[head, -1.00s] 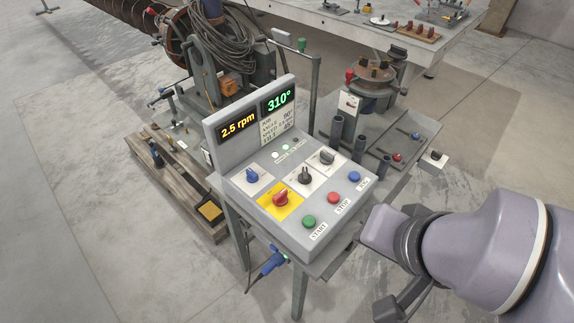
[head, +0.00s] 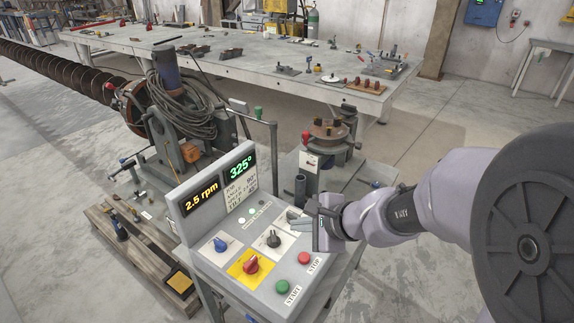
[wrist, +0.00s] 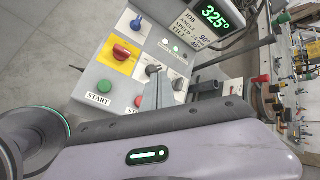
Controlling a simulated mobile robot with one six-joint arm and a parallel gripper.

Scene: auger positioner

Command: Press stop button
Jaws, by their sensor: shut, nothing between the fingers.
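The red stop button (head: 304,258) sits on the right part of the sloped grey control panel (head: 215,268), with a STOP label beside it. It also shows in the wrist view (wrist: 139,101), just left of my gripper's fingers. My gripper (head: 291,217) is shut and empty. It reaches in from the right over the panel's upper right, apart from the stop button in the picture. Its fingers show as a grey wedge in the wrist view (wrist: 160,90).
A green START button (head: 282,286), a red knob (head: 251,265) on a yellow plate, a blue knob (head: 220,244) and a black knob (head: 273,239) are close by. The display (head: 220,183) stands up behind them, reading 2.5 rpm and 325°.

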